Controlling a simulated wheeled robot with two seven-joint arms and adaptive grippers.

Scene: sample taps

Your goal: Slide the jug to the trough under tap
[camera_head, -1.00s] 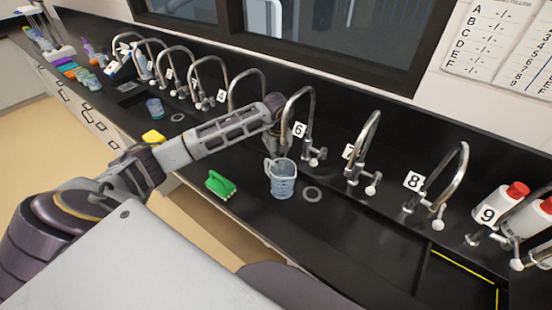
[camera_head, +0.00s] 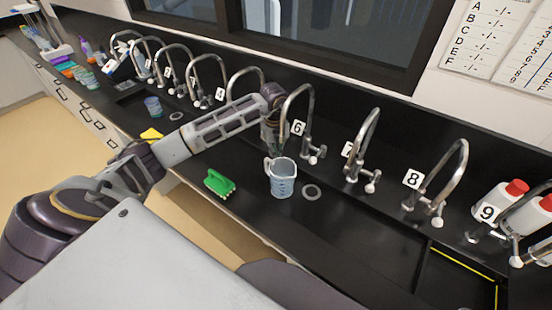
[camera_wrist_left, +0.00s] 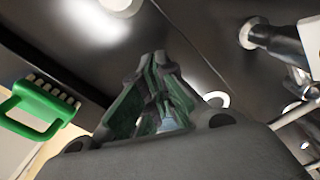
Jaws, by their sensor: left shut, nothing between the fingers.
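The jug (camera_head: 281,179) is pale blue and translucent, with markings on its side. It stands upright on the black counter in front of tap 6 (camera_head: 298,105), its handle toward the left. My left gripper (camera_head: 272,150) is just behind the jug's handle side, pointing down; I cannot tell whether it touches the jug. In the left wrist view its green-lined fingers (camera_wrist_left: 158,92) are closed together with nothing held. A small pale-blue patch of the jug (camera_wrist_left: 169,123) shows there past the fingers. A dark trough (camera_head: 463,262) with a yellow line lies at the lower right. My right gripper is out of view.
A green brush (camera_head: 219,182) lies left of the jug, and a grey ring (camera_head: 312,192) lies just right of it. Taps 7 (camera_head: 362,142) and 8 (camera_head: 440,180) stand along the back. The counter front between jug and trough is clear. Bottles (camera_head: 497,202) stand far right.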

